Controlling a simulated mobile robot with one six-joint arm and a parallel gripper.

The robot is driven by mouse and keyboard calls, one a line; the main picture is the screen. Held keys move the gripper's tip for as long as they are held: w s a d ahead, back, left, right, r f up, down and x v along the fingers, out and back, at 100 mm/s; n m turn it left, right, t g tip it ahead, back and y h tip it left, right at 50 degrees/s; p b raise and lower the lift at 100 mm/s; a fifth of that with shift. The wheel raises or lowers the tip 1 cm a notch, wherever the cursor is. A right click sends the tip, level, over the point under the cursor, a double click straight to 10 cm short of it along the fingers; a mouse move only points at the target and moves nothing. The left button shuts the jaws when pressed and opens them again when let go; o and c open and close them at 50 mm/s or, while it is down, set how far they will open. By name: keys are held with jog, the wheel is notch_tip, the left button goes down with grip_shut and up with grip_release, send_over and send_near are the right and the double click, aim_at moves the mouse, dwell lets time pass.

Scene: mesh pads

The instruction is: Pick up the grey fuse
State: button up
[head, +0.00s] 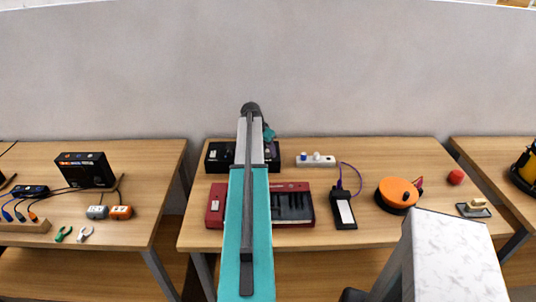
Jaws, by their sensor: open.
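A small grey fuse-like piece (97,212) lies on the left table, near its front right part. It sits just left of a similar orange piece (121,212). My arm reaches up the middle of the head view, in front of the centre table and well to the right of the grey piece. My gripper cannot be made out; the arm's end is hidden behind its own links.
The left table (150,165) also holds a black box (85,170), cables, a wooden block (25,226), and green (63,234) and white (85,234) clip-like tools. A gap separates these tables.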

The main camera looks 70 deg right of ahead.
aim_at(267, 151)
jog(key=shift+c, duration=0.3)
grip_shut()
jog(key=shift+r, duration=0.15)
jog(key=shift+a+r+b, duration=0.1)
jog(key=shift+r+b, duration=0.9)
jog(key=shift+r, duration=0.65)
jog(key=s+a+b, duration=0.1)
jog(key=a+b, duration=0.1)
jog(key=a, duration=0.5)
jog(key=s+a+r+b, duration=0.1)
jog(key=s+a+b, duration=0.1)
jog(key=a, duration=0.6)
jog(key=shift+s+a+r, duration=0.2)
jog(key=shift+s+r, duration=0.05)
jog(key=shift+s, duration=0.05)
